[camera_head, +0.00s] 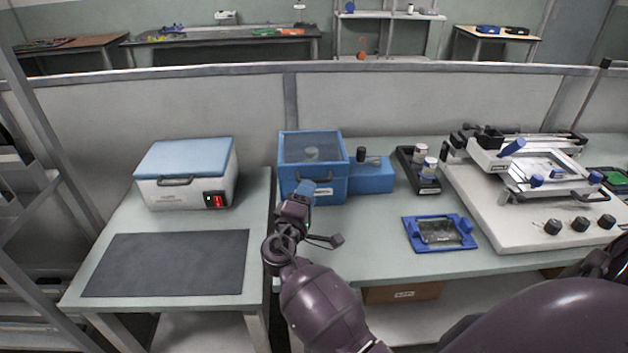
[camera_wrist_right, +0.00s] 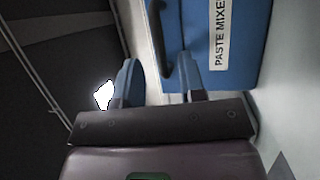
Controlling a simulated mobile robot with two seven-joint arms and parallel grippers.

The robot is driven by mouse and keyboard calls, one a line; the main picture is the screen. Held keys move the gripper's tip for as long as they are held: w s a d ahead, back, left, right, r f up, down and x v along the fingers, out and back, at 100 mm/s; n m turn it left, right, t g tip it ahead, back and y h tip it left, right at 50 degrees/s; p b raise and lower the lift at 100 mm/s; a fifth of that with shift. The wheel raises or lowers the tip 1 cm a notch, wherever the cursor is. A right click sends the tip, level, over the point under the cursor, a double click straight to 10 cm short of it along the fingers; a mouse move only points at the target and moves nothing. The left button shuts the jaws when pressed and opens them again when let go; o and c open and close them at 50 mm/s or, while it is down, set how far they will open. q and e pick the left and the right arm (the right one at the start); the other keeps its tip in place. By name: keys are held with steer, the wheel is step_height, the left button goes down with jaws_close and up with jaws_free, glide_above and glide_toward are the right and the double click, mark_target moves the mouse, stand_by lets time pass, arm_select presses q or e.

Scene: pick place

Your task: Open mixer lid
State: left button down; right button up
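The blue paste mixer (camera_head: 325,191) stands on the right-hand table near the back. Its lid (camera_head: 311,147) has a blue frame and a see-through pane, and it is down. In the right wrist view the mixer front (camera_wrist_right: 240,50) shows a "PASTE MIXER" label and a dark handle (camera_wrist_right: 157,28). My right gripper (camera_head: 304,191) is at the mixer's front left. In its wrist view the two blue fingers (camera_wrist_right: 158,80) are apart, with the handle just beyond the gap. I cannot tell whether the handle lies between them. My left gripper is not in view.
A white box with a blue lid (camera_head: 186,160) and a dark mat (camera_head: 166,263) are on the left table. Right of the mixer are a black holder with jars (camera_head: 419,170), a blue framed plate (camera_head: 440,232) and a large white printer-like device (camera_head: 520,190). A partition stands behind.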

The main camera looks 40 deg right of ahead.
mark_target(312, 158)
steer(key=shift+x, duration=2.3)
steer(key=shift+c, duration=0.4)
jaws_close()
